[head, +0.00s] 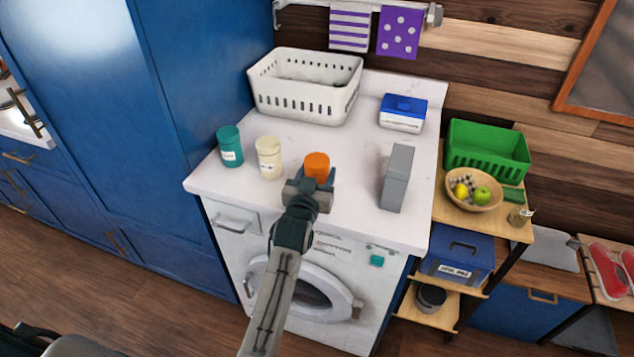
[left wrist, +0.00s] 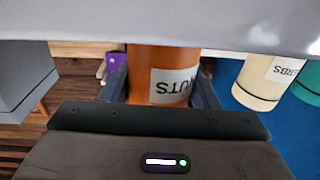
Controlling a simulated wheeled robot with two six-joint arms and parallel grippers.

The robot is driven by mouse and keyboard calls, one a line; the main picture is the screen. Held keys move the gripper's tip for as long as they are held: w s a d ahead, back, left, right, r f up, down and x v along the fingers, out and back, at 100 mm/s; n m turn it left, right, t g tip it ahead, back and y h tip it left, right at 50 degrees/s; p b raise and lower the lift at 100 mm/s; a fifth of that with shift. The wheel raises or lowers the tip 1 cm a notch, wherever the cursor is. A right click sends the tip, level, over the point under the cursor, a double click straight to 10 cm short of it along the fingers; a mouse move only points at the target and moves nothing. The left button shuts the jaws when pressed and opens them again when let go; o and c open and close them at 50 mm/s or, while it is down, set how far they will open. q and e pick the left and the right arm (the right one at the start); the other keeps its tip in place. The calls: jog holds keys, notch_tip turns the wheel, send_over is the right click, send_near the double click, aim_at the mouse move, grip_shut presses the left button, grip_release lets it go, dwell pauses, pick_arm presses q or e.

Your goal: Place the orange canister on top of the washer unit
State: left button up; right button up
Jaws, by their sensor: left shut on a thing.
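The orange canister (head: 317,164) is at the front middle of the white top of the washer unit (head: 345,215). My left gripper (head: 309,184) reaches it from the front and is shut on it. In the left wrist view, the canister (left wrist: 163,62) sits upside down in the picture between the two fingers (left wrist: 161,88), its label reading NUTS. It looks upright, at or close to the top; its base is hidden in the head view, so I cannot tell whether it touches. My right gripper is not in view.
A teal canister (head: 229,146) and a cream canister (head: 269,158) stand to the left. A grey box (head: 397,178) stands to the right. A white basket (head: 305,90) and a blue-lidded tub (head: 402,113) are behind. The middle of the top is clear.

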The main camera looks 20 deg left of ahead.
pick_arm(q)
jog(key=shift+f, duration=0.15)
jog(key=o, duration=1.1)
jog(key=shift+f, duration=0.1)
jog(key=s+p, duration=0.2)
jog(key=s, duration=0.2)
jog(key=s+p, duration=0.3)
jog(key=s, duration=0.1)
jog(key=s+p, duration=0.3)
jog(key=s, duration=0.1)
jog(key=shift+d, duration=0.25)
